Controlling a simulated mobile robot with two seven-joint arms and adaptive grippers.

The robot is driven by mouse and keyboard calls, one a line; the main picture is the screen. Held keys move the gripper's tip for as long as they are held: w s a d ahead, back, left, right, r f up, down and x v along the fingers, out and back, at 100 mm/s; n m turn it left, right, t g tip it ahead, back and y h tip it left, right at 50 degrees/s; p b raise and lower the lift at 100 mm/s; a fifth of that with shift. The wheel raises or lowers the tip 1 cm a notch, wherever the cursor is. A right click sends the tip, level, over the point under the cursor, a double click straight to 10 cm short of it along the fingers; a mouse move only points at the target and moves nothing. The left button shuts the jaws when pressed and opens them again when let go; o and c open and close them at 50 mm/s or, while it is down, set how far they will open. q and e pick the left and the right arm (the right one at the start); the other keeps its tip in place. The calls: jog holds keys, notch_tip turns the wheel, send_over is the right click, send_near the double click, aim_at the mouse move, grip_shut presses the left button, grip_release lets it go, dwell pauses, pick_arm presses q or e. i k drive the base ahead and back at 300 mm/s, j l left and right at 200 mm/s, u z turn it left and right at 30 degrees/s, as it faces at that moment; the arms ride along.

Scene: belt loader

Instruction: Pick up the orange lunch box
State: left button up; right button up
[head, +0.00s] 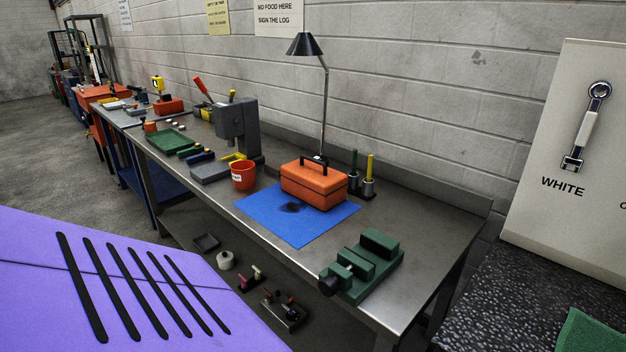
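The orange lunch box (314,184) is a closed box with a dark carrying handle on its lid. It stands upright on a blue mat (272,223) on the metal workbench (412,215). A dark round stain lies on the mat in front of it. Neither of my grippers is in view.
A black desk lamp (307,45) and a holder with green and yellow handles (367,185) stand behind the box. A green vise (363,267) is at the front right, and an orange-red cup (243,175) and a grey drill press (237,130) are to the left.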

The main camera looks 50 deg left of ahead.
aim_at(309, 179)
jog(key=k+j, duration=0.1)
jog(key=j, duration=0.35)
jog(key=k+j+z, duration=0.1)
jog(key=j, duration=0.3)
jog(key=k+j, duration=0.1)
jog(key=j, duration=0.35)
jog(key=k+j, duration=0.1)
jog(key=j, duration=0.3)
jog(key=k+j+z, duration=0.1)
jog(key=j, duration=0.35)
